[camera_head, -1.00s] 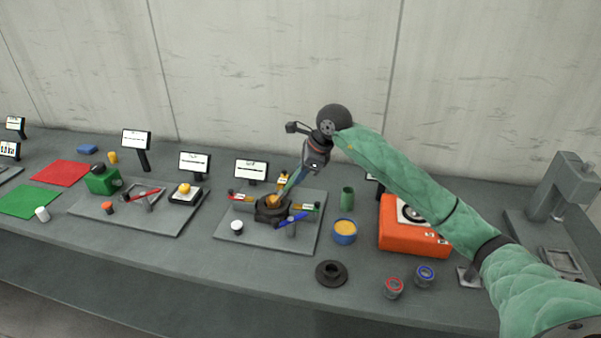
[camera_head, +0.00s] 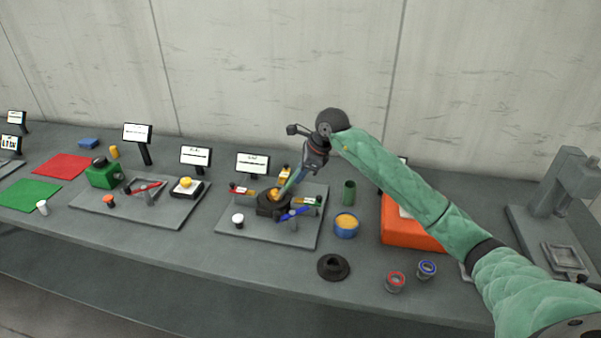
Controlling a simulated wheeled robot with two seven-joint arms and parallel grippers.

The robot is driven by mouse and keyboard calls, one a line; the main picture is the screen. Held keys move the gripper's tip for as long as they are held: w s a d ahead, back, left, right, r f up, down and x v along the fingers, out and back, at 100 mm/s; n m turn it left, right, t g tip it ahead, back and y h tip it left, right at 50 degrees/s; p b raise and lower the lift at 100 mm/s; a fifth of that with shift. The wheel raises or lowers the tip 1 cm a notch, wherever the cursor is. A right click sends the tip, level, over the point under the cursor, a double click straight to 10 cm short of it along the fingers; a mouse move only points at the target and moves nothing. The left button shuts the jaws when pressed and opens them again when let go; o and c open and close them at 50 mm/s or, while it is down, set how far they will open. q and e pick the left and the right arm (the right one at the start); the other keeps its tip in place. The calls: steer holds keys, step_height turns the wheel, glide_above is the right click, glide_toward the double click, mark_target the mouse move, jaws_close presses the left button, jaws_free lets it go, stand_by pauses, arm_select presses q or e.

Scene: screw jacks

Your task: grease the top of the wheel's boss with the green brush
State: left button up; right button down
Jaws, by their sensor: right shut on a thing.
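My right gripper (camera_head: 305,171) is shut on the green brush (camera_head: 291,183) above the middle grey plate. The brush slants down to the left. Its tip meets or hovers just over the orange-yellow top at the middle of a dark round part (camera_head: 268,208), which looks like the wheel with its boss. Contact is too small to tell. The dark part sits on the middle grey plate (camera_head: 240,227). My left gripper is not in view.
A blue tub with yellow-orange contents (camera_head: 346,227), a green cup (camera_head: 349,193) and a black flanged ring (camera_head: 333,267) stand to the right. An orange box (camera_head: 405,233) lies behind my right arm. Blue and red-handled tools lie around the dark part.

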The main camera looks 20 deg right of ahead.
stand_by(0.3)
steer(key=shift+w+f+b, duration=0.25)
steer(key=shift+f+b, duration=0.15)
steer(key=shift+b, duration=0.05)
steer(key=shift+w+d+f+b, duration=0.2)
steer(key=shift+w+f+b, duration=0.5)
steer(key=shift+f+b, duration=0.4)
stand_by(0.6)
steer(key=shift+r, duration=0.1)
